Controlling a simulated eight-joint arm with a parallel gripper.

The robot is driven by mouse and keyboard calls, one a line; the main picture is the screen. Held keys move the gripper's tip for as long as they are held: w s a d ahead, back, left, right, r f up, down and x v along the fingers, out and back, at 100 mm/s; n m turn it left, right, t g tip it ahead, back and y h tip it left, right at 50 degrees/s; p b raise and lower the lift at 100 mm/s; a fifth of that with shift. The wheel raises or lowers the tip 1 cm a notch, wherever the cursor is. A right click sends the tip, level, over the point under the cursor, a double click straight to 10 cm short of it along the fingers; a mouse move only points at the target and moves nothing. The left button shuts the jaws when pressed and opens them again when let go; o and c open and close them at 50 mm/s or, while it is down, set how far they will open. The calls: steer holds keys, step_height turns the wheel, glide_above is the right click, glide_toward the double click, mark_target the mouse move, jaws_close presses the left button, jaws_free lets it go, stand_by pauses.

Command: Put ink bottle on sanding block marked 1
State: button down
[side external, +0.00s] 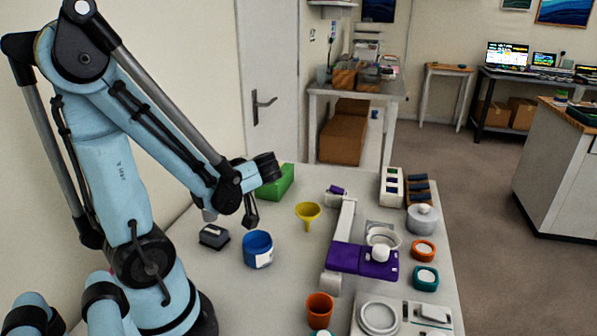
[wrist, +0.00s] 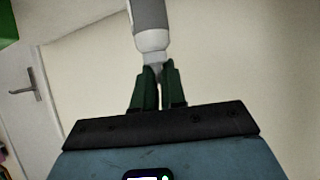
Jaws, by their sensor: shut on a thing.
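My gripper (wrist: 159,75) has dark green fingers shut on a grey and white bottle (wrist: 151,32), which I take to be the ink bottle. Only part of the bottle shows in the wrist view, as the top edge cuts it off. In the side view, a pale grey end of what looks like this bottle (side external: 210,215) shows below my arm, above the table. The fingers are mostly hidden there. A small dark block (side external: 214,236) with a grey patch lies just below it on the table, apart from it. It may be the sanding block; I cannot read a 1 on it.
A blue cup (side external: 257,249) stands right of the dark block. A yellow funnel (side external: 307,214) and a green block (side external: 277,183) are farther back. A purple and white device (side external: 350,260), an orange cup (side external: 320,306) and several jars stand on the right. The table between is partly clear.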

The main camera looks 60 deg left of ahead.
steer(key=shift+f, duration=1.6)
steer(key=c, duration=1.2)
jaws_free()
